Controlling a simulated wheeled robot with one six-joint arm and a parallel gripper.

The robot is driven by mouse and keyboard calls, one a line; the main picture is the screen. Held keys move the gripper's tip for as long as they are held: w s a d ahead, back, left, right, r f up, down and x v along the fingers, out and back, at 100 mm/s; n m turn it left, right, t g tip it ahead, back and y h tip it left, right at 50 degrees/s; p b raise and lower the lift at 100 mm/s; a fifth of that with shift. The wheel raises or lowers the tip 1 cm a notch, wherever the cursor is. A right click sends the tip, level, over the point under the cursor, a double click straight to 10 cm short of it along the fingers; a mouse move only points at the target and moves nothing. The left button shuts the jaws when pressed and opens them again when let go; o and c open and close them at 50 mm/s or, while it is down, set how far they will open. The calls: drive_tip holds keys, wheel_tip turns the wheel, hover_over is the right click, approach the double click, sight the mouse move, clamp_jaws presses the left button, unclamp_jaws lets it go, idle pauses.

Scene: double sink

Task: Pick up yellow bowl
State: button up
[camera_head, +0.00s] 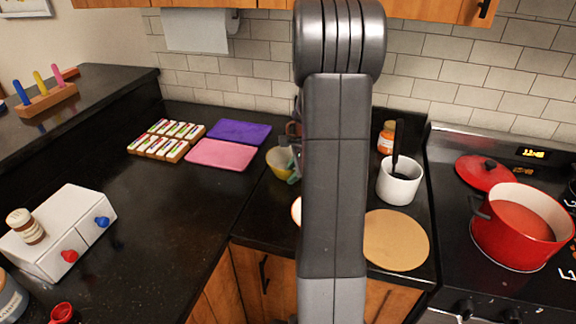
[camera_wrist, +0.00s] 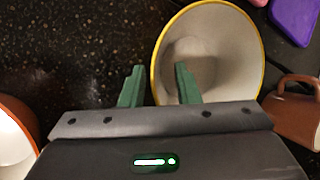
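The yellow bowl (camera_head: 280,162) stands on the dark counter in the corner, left of my arm, which hides part of it in the head view. In the wrist view the bowl (camera_wrist: 225,60) shows a pale inside and a yellow rim. My gripper (camera_wrist: 158,78) is open at its left side. One green finger is over the inside of the bowl and the other is outside, with the rim between them and gaps visible. In the head view only a bit of green finger shows beside the bowl.
An orange-rimmed bowl (camera_wrist: 14,140) is at lower left in the wrist view, and a brown mug (camera_wrist: 300,108) at right. A purple board (camera_head: 239,132) and a pink board (camera_head: 220,154) lie left of the yellow bowl. A white pot (camera_head: 399,184) stands right of my arm.

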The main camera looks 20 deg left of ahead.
drive_tip(key=shift+a+f, duration=0.2)
drive_tip(key=shift+f, duration=0.15)
clamp_jaws()
